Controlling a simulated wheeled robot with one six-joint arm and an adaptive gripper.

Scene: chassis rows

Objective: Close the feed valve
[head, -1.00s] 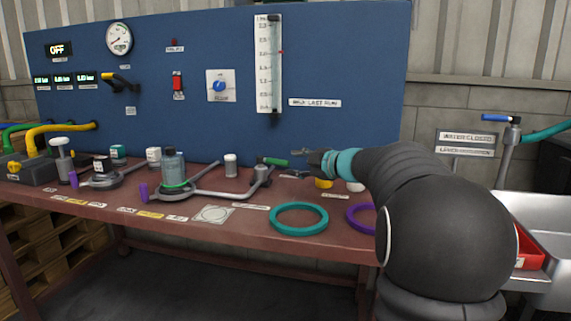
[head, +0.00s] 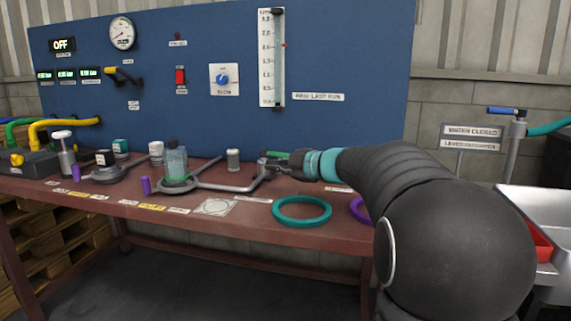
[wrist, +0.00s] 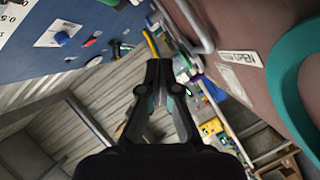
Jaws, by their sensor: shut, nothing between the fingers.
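The lever does not show clearly there.
A bottle (head: 176,159) and a grey cylinder (head: 233,160) stand left of the valve. The blue panel (head: 340,60) rises behind. A blue-handled tap (head: 505,111) is at right.

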